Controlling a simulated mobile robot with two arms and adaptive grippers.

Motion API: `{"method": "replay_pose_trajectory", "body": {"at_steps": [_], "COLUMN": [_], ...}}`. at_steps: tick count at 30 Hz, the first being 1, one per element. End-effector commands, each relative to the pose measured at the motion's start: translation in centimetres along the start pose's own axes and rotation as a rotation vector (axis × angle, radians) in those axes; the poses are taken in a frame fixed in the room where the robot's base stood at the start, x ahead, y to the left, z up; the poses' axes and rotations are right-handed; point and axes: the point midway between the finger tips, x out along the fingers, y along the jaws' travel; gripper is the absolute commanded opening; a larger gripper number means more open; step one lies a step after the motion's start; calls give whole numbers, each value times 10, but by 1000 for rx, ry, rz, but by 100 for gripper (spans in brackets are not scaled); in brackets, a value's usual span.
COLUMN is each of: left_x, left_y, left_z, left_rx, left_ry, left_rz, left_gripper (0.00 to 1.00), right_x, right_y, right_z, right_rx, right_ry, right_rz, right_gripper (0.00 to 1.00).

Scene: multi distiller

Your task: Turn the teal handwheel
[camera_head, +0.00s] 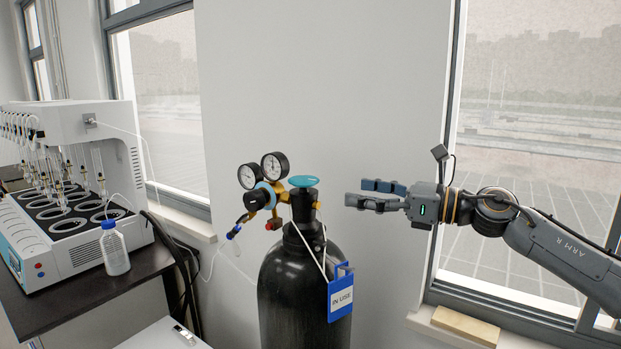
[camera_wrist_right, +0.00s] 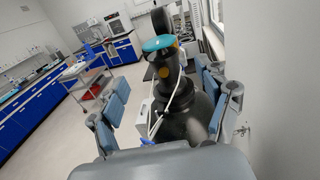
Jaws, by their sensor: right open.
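The teal handwheel (camera_head: 303,181) sits on top of the valve of a black gas cylinder (camera_head: 300,285). In the right wrist view the handwheel (camera_wrist_right: 158,43) lies ahead of my fingers, near the middle of the picture. My right gripper (camera_head: 357,194) comes in from the right, to the right of the handwheel and a little lower. It is open and empty, with a clear gap to the handwheel. In the wrist view its fingers (camera_wrist_right: 162,97) are spread apart with the cylinder's neck showing between them. My left gripper is in neither view.
A brass regulator with two gauges (camera_head: 262,171) is attached left of the handwheel. A blue "IN USE" tag (camera_head: 341,297) hangs on the cylinder. A multi-position distiller (camera_head: 88,180) and a bottle (camera_head: 115,250) stand on a dark bench at left. A wall and window are behind.

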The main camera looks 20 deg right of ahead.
Motion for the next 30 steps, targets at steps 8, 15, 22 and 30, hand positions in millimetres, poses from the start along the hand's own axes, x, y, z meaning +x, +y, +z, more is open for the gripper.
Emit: {"method": "replay_pose_trajectory", "body": {"at_steps": [8,15,22,30], "left_x": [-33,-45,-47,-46], "left_y": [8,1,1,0], "left_z": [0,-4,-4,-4], "left_rx": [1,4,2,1], "left_ry": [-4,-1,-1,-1], "left_rz": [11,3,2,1], "left_gripper": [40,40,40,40], "right_x": [63,97,106,106], "right_y": [1,0,0,0], "right_z": [6,3,1,0], "right_rx": [3,2,2,2], "right_ry": [-2,-2,-2,-2], "right_rz": [4,1,0,0], "right_gripper": [77,77,77,62]}}
